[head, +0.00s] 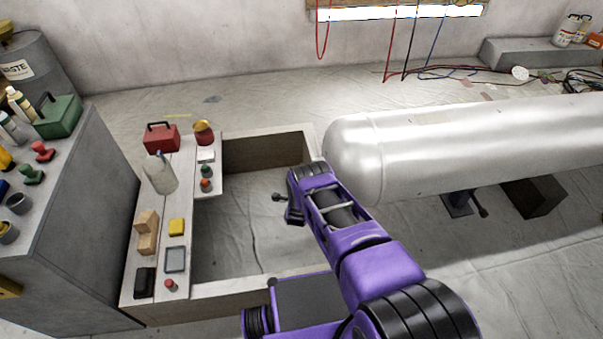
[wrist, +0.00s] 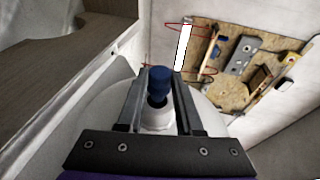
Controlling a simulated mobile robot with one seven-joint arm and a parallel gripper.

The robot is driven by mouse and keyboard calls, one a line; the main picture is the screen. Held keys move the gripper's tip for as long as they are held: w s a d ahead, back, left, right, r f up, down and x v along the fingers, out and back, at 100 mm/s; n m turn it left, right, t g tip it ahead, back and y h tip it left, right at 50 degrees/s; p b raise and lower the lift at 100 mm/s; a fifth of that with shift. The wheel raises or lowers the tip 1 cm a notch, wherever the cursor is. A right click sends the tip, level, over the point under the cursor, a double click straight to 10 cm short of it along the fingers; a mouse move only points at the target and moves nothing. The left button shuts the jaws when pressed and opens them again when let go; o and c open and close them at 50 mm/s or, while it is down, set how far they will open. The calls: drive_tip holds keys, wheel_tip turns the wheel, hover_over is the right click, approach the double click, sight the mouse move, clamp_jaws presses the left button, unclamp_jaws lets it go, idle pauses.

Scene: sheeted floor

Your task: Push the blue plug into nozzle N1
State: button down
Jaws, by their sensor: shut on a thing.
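In the wrist view, the blue plug (wrist: 159,78) is between the two fingers of my gripper (wrist: 162,72), which is shut on it. A short white nozzle (wrist: 157,119) is in line with the plug's narrow dark end. I cannot tell how far the plug is in it, and no N1 label is readable. The large white tank (head: 450,150) fills the right of the head view, and its pale curved surface shows behind the fingers in the wrist view. In the head view, my arm hides the fingers, plug and nozzle.
Left of my arm, a pale bench frame (head: 205,303) holds a red toolbox (head: 161,139), a clear jug (head: 160,175), a yellow block (head: 177,226) and small plugs. A grey cabinet (head: 75,215) stands further left. Cables (head: 440,75) lie by the back wall. A tool board (wrist: 245,65) shows in the wrist view.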

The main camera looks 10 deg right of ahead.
drive_tip(key=shift+d, duration=0.4)
drive_tip(key=shift+d, duration=0.35)
drive_tip(key=shift+d, duration=0.5)
drive_tip(key=shift+c, duration=2.4)
unclamp_jaws()
